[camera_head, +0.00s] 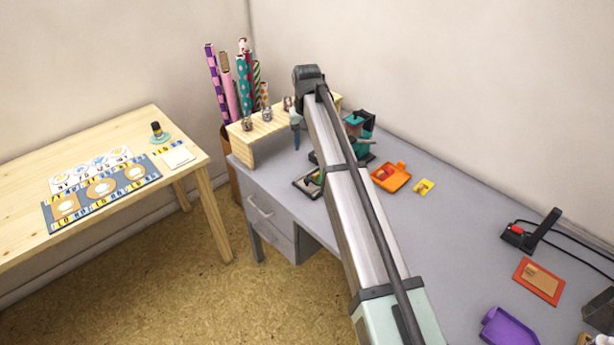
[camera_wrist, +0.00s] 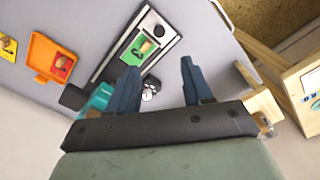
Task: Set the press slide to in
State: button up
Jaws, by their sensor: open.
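The teal press (camera_head: 362,122) stands at the back of the grey desk, partly hidden by my arm. In the wrist view part of its teal body (camera_wrist: 97,101) shows beside the left finger. The press slide, a dark tray with a pale edge (camera_head: 302,184), sticks out from the press toward the desk's front edge. In the wrist view the slide (camera_wrist: 160,32) carries a green card with a small wooden-handled stamp on it. My gripper (camera_wrist: 158,82) is open, with nothing seen held between its blue fingers. In the head view one finger (camera_head: 295,138) shows by the wooden shelf.
A wooden shelf (camera_head: 240,146) with several small stamps stands left of the press. An orange tray (camera_head: 390,178) and a yellow card (camera_head: 424,187) lie to its right. A round dial-like item (camera_wrist: 150,89) shows between my fingers.

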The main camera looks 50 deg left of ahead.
aim_at(307, 180)
jog(key=shift+m, duration=0.8)
notch_tip(307, 180, down, 14)
jog(key=shift+s+d+r, duration=0.1)
jog(key=shift+d, duration=0.05)
jog(key=shift+c, duration=0.3)
grip_shut()
